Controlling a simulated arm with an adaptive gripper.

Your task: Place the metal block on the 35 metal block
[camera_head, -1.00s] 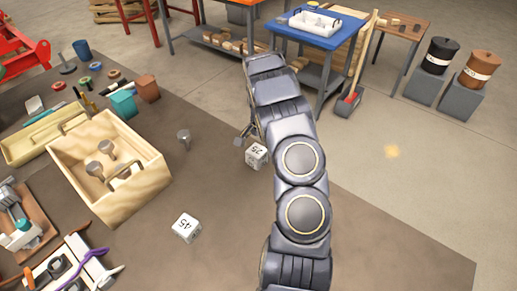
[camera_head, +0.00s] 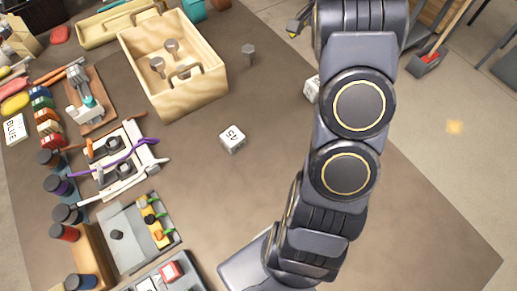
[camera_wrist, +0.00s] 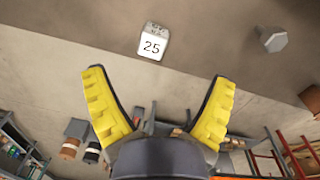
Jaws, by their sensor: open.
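A white metal block marked 25 (camera_wrist: 153,42) sits on the brown table in the wrist view, beyond the fingertips and apart from them. In the head view this block (camera_head: 311,89) is partly hidden behind my arm. A second white block (camera_head: 232,139), whose label looks like 45, sits in the open middle of the table. I cannot make out a block marked 35. My gripper (camera_wrist: 161,76) is open and empty, its yellow fingers spread. In the head view my gripper (camera_head: 297,27) shows only in part at the top, beyond the 25 block.
A bolt (camera_head: 248,54) stands on the table, left of the 25 block. A wooden box (camera_head: 177,95) with bolts stands to its left. Fixtures and a grey tray (camera_head: 120,235) fill the left side. The table around the 45 block is clear.

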